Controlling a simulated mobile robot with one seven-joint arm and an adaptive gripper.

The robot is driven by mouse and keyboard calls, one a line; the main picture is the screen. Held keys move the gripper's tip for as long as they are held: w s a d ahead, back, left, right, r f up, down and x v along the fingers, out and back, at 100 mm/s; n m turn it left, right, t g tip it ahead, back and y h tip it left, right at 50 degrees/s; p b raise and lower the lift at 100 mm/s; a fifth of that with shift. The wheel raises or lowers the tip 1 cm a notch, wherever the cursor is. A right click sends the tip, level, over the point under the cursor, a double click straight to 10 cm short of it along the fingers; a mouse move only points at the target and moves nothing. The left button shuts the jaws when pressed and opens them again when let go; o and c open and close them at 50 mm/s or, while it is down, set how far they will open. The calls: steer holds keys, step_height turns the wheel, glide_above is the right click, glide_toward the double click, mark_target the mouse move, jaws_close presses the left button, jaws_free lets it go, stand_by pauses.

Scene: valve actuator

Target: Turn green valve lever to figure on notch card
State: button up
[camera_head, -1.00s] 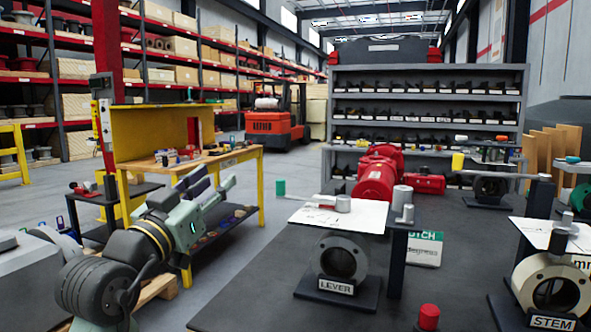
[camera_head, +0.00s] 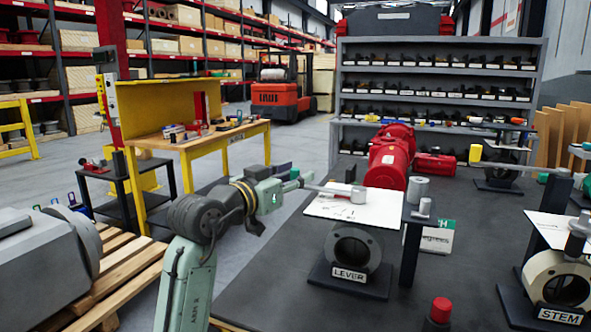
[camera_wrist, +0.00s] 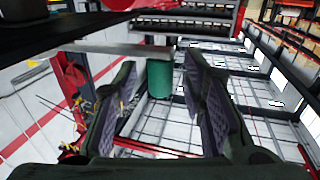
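The valve marked LEVER (camera_head: 350,248) stands on the dark bench with a white card (camera_head: 378,212) on top. The lever's green end knob (camera_head: 294,174) is partly hidden by my gripper (camera_head: 288,178) in the head view. In the wrist view the green knob (camera_wrist: 159,78) hangs below the bar (camera_wrist: 115,48), between the fingertips of my gripper (camera_wrist: 160,75). The fingers are spread with small gaps on both sides of the knob. The card's figure is too small to read.
A post (camera_head: 411,250) with grey cylinders stands right of the LEVER valve. A red knob (camera_head: 441,310) is at the front, and the STEM valve (camera_head: 560,285) at right. Red machinery (camera_head: 390,160) stands behind. The bench's left front is clear.

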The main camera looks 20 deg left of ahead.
steer(key=shift+w+d, duration=0.15)
steer(key=shift+w, duration=0.3)
steer(key=shift+c, duration=0.3)
jaws_close()
stand_by(0.4)
